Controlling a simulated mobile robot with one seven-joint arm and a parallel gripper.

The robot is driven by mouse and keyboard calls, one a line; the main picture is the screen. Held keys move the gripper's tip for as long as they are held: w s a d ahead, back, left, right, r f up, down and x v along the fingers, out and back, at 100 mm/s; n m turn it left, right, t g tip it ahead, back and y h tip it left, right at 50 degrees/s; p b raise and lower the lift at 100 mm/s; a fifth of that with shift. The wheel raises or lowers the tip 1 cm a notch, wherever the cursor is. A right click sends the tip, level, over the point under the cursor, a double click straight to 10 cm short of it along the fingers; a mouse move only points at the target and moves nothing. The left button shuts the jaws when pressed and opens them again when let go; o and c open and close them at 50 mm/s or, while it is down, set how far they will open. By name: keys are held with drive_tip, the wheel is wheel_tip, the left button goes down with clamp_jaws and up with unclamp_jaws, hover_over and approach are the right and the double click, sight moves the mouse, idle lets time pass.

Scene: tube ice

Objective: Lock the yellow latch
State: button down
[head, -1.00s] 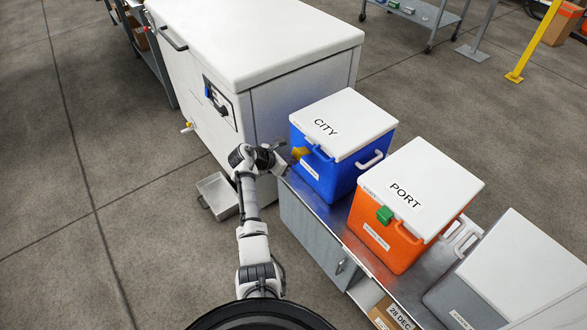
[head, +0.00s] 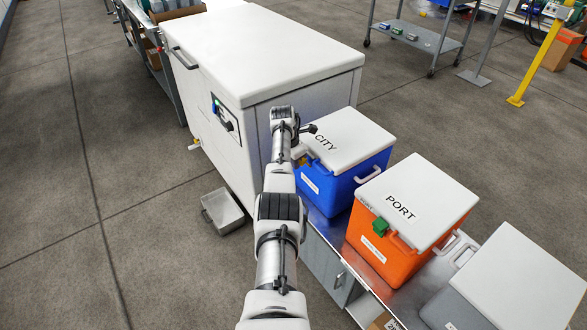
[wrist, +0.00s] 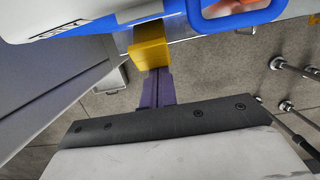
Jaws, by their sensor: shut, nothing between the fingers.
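The yellow latch (head: 299,152) is on the front of the blue cooler (head: 345,187) marked CITY, at its left side, partly hidden by my arm in the head view. In the wrist view the yellow latch (wrist: 150,46) is a block sticking out by the lid's edge, left of the blue handle (wrist: 230,10). My gripper (wrist: 157,76) is shut and empty, its purple fingers pointing at the latch. The fingertips are at or very close to the block's near face; I cannot tell whether they touch. The white lid (head: 345,133) lies flat on the cooler.
A large white chest (head: 265,50) stands close to the left of the cooler. An orange cooler (head: 380,250) marked PORT with a green latch (head: 380,226) and a grey cooler (head: 450,310) stand to the right on the metal bench. A metal tray (head: 222,211) is on the floor.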

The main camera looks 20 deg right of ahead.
drive_tip(key=shift+w+d+r+b, duration=0.2)
drive_tip(key=shift+d+r+b, duration=0.5)
drive_tip(key=shift+b, duration=0.2)
drive_tip(key=shift+a+r, duration=0.1)
drive_tip(key=shift+r+p, duration=0.7)
